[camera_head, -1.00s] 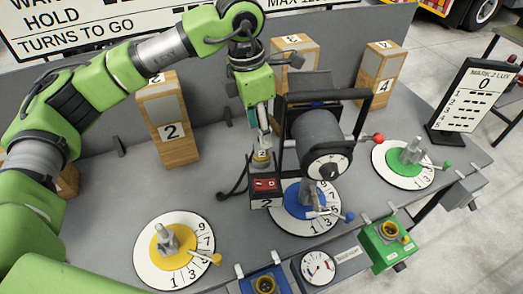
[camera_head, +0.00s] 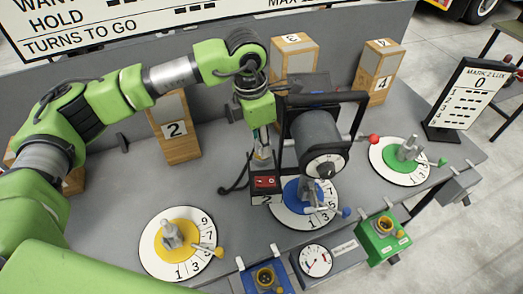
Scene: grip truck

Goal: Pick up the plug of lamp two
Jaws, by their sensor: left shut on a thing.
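Lamp two is a grey cylinder lamp (camera_head: 316,135) in a black frame, standing over the blue dial (camera_head: 299,193). A box with a red switch (camera_head: 265,182) and a "2" label is at its left side. My left gripper (camera_head: 262,150) points down just left of the lamp, behind the switch box. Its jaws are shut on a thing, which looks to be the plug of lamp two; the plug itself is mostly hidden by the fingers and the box. A black cable (camera_head: 234,186) runs left of the box. My right gripper is not in view.
A wooden block marked 2 (camera_head: 176,130) stands at the back left, and one marked 4 (camera_head: 377,75) at the back right. A yellow dial (camera_head: 176,243) and a green dial (camera_head: 403,165) flank the lamp. A blue socket box (camera_head: 266,279) and a green one (camera_head: 383,238) sit along the front edge.

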